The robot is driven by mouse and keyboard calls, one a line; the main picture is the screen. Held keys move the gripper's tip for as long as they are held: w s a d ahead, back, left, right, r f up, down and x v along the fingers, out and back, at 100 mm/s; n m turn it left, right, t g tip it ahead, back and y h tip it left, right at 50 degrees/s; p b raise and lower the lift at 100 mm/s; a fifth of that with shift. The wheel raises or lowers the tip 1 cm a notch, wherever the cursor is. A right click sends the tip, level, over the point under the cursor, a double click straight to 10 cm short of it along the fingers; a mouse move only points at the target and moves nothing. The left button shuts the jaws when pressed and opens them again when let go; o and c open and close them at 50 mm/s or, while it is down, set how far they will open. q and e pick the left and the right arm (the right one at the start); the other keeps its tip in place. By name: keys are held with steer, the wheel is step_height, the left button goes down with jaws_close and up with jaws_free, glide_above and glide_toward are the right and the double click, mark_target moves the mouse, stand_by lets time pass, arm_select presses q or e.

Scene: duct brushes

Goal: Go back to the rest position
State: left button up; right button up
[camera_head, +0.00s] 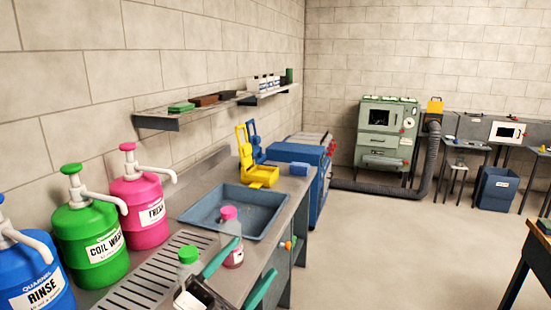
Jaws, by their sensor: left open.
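My left gripper (248,266) reaches in at the bottom middle, over the front of the steel counter (205,182). Its two teal fingers are spread apart, with nothing clearly held between them. A clear bottle with a pink cap (229,215) stands just beyond the fingers, partly overlapped by one of them. A clear bottle with a green cap (188,255) is left of the gripper, its lower part hidden by it. My right gripper is not in view.
Blue RINSE (38,285), green COIL WASH (88,235) and pink FRESH (140,205) pump jugs line the left. A wooden-edged table (538,245) stands right. The floor (400,235) between is clear.

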arm_select(q)
steer(key=s+a+f+n+g+y, duration=0.1)
steer(key=a+f+n+y, duration=0.6)
steer(key=f+n+y, duration=0.15)
steer(key=a+f+n+g+y, duration=0.1)
steer(key=a+f+n+y, duration=0.65)
steer(key=f+y, duration=0.2)
steer(key=s+a+f+n+g, duration=0.1)
steer(key=s+f+g, duration=0.5)
steer(key=s+f, duration=0.3)
steer(key=s+f+n+g, duration=0.1)
steer(key=s+f+g, duration=0.45)
steer(key=s, duration=0.65)
step_height(320, 180, down, 31)
steer(key=g+b, duration=0.1)
steer(key=b, duration=0.4)
steer(key=s+a+f+b, duration=0.1)
steer(key=s+f+b, duration=0.1)
steer(key=s+f, duration=0.6)
steer(key=s+a+f+g+b, duration=0.1)
steer(key=s+a+f+b, duration=0.1)
steer(key=s+f, duration=0.7)
step_height(320, 180, down, 5)
steer(key=shift+r+h+b, duration=0.1)
steer(key=shift+h+b, duration=0.2)
steer(key=shift+b, duration=0.2)
